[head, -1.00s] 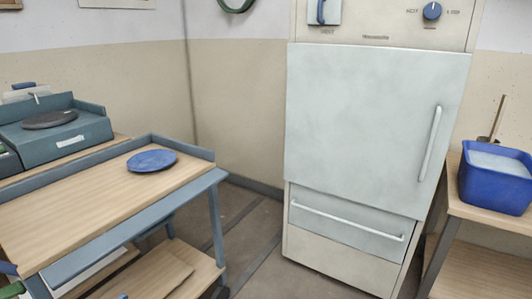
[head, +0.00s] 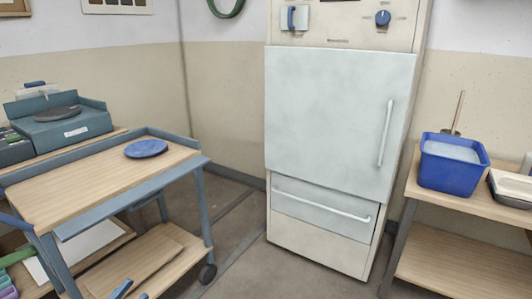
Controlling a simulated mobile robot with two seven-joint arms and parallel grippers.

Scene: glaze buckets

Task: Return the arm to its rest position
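The blue fingertips of my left gripper (head: 133,292) show at the bottom edge of the head view, in front of the cart's lower shelf. The two tips are apart with nothing visible between them, so it looks open. The rest of my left arm is out of the picture. My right gripper is not in view.
A cart (head: 75,190) with a blue plate (head: 146,148) stands left, close to the fingertips. A tall pale cabinet (head: 338,125) with its door shut stands in the middle. A blue bucket (head: 450,175) stands on a shelf table (head: 460,262) at right. Floor between is clear.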

